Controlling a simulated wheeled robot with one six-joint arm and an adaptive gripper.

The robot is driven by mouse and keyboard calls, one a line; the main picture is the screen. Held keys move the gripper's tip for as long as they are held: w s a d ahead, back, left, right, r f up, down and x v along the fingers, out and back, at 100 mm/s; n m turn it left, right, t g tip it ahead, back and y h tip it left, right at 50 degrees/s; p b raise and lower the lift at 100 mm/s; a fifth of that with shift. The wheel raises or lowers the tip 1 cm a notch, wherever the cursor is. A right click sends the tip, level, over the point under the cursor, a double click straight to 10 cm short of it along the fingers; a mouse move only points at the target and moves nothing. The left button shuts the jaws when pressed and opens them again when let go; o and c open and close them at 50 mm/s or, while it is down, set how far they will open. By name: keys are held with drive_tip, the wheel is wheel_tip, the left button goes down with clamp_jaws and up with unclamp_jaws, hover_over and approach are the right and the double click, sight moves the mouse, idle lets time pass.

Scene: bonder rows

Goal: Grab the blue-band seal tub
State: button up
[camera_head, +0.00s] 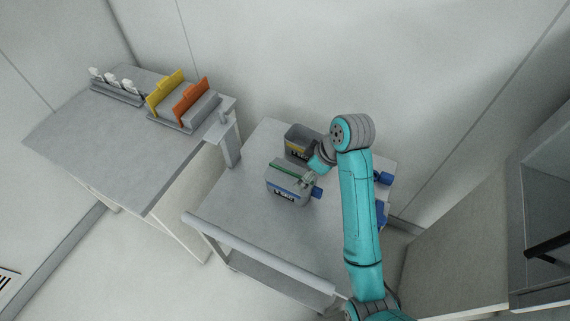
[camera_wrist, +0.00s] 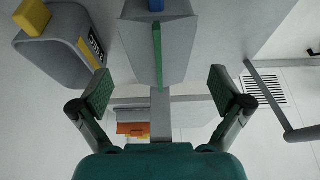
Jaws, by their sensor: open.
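The blue-band seal tub (camera_head: 286,190) is a grey box with a blue band, dark lettering and a green strip on top. It stands on a grey cart (camera_head: 250,215). In the wrist view the tub (camera_wrist: 142,50) is at the top centre, with its green strip and a blue block showing. My gripper (camera_wrist: 160,88) is open, its two fingers apart on either side of the tub's near end, with nothing held. In the head view my gripper (camera_head: 308,180) is at the tub's right side, partly hidden by my arm.
A yellow-band tub (camera_head: 298,141) stands just behind; it is at the left in the wrist view (camera_wrist: 55,60). A bench (camera_head: 110,150) at left bears a yellow panel (camera_head: 166,92) and an orange panel (camera_head: 190,100). Blue parts (camera_head: 383,178) show behind my arm. The cart's front is clear.

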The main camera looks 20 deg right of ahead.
sight(297, 179)
drive_tip(key=x, duration=0.5)
drive_tip(key=shift+w+f, duration=0.2)
drive_tip(key=shift+x, duration=2.65)
drive_tip(key=shift+s+a, duration=0.1)
drive_tip(key=c, duration=0.8)
